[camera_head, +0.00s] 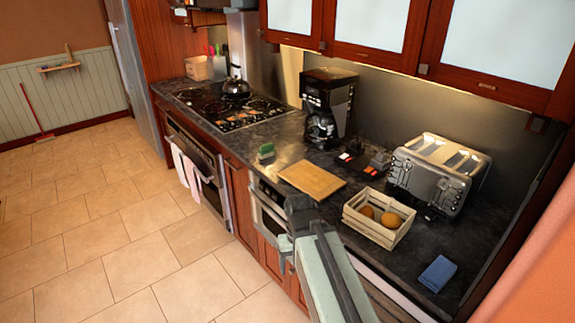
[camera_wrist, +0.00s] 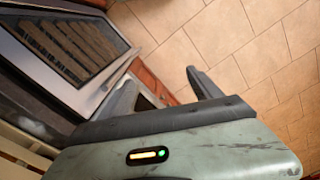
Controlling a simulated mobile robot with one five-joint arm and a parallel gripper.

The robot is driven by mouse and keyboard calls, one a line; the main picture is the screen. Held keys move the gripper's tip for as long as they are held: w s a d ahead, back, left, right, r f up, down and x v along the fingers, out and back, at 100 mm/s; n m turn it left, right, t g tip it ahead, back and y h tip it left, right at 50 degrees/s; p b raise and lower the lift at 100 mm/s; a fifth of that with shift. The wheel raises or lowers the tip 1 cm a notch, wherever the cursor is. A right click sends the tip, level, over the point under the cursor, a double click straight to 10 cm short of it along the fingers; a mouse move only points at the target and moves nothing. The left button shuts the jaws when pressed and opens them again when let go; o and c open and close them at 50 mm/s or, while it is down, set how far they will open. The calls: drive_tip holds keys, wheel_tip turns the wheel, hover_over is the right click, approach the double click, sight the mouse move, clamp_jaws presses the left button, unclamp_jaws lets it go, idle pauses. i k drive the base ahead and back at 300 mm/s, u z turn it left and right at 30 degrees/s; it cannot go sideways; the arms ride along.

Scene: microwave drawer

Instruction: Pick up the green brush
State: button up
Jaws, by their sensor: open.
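The green brush (camera_head: 265,152) lies on the dark countertop between the stove and the wooden cutting board, seen in the head view. It looks small, with a green top. I do not make it out in the wrist view. My gripper (camera_wrist: 163,84) is open and empty in the wrist view, its two dark fingers apart in front of the cabinet fronts and tiled floor. In the head view my arm reaches up from the bottom to the counter's front edge, and its end is apart from the brush, nearer the camera.
A cutting board (camera_head: 312,180), a crate (camera_head: 372,232) with round brown items, a toaster (camera_head: 436,172), a coffee maker (camera_head: 327,105) and a blue cloth (camera_head: 437,273) occupy the counter. A kettle (camera_head: 236,88) stands on the stove (camera_head: 225,108). The tiled floor (camera_head: 120,215) is open at left.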

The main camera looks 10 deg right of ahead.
sight(267, 150)
drive_tip(key=u, duration=0.55)
drive_tip(key=i, duration=1.35)
drive_tip(key=u, duration=0.9)
drive_tip(key=i, duration=0.95)
drive_tip(key=z, duration=0.05)
